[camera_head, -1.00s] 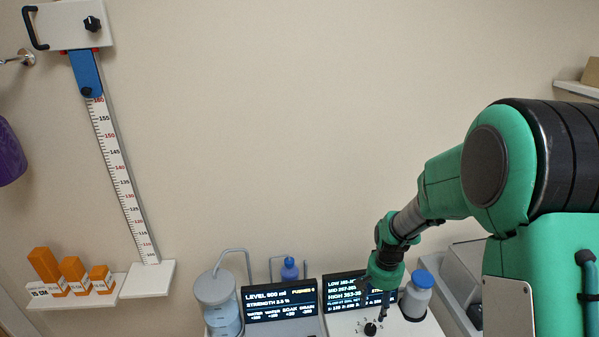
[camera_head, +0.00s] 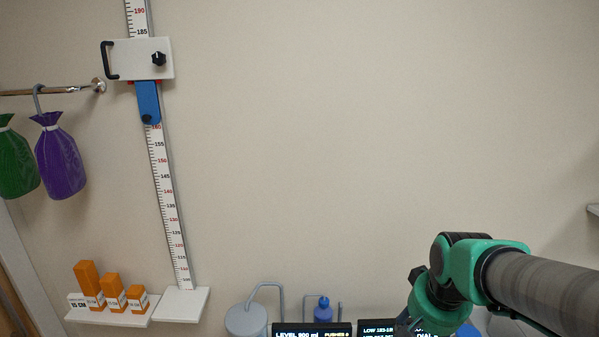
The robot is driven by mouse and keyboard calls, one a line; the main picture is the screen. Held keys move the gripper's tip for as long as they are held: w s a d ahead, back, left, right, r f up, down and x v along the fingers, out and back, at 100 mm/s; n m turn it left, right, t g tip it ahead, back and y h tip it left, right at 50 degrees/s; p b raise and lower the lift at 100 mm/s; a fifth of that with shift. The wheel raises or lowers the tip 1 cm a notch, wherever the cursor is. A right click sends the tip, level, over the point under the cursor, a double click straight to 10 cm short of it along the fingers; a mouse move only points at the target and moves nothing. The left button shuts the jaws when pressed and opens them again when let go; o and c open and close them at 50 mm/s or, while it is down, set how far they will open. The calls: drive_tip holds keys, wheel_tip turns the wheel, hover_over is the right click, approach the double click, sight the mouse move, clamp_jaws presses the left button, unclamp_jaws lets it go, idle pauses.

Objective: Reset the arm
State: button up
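My arm reaches in from the lower right, with a grey forearm and green wrist parts. Its end is low in the picture, in front of the right display screen (camera_head: 375,328). The gripper's fingers are cut off at the bottom edge or hidden behind the wrist, so I cannot see their state or whether they touch anything.
A height gauge (camera_head: 170,200) with a white slider head stands on the left wall. Orange blocks (camera_head: 87,278) sit on a white shelf (camera_head: 120,318). Purple (camera_head: 60,160) and green (camera_head: 14,160) bags hang from a rail. The wall's middle is clear.

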drive_tip(key=s+a+r+n+t, duration=0.2)
drive_tip(key=s+a+r, duration=0.2)
drive_tip(key=s, duration=0.9)
wheel_tip(320, 180, up, 3)
drive_tip(key=shift+s+r+n+b, duration=0.2)
drive_tip(key=shift+s+n+b, duration=0.1)
drive_tip(key=shift+b, duration=0.15)
drive_tip(key=shift+o, duration=0.5)
drive_tip(key=shift+a, duration=0.1)
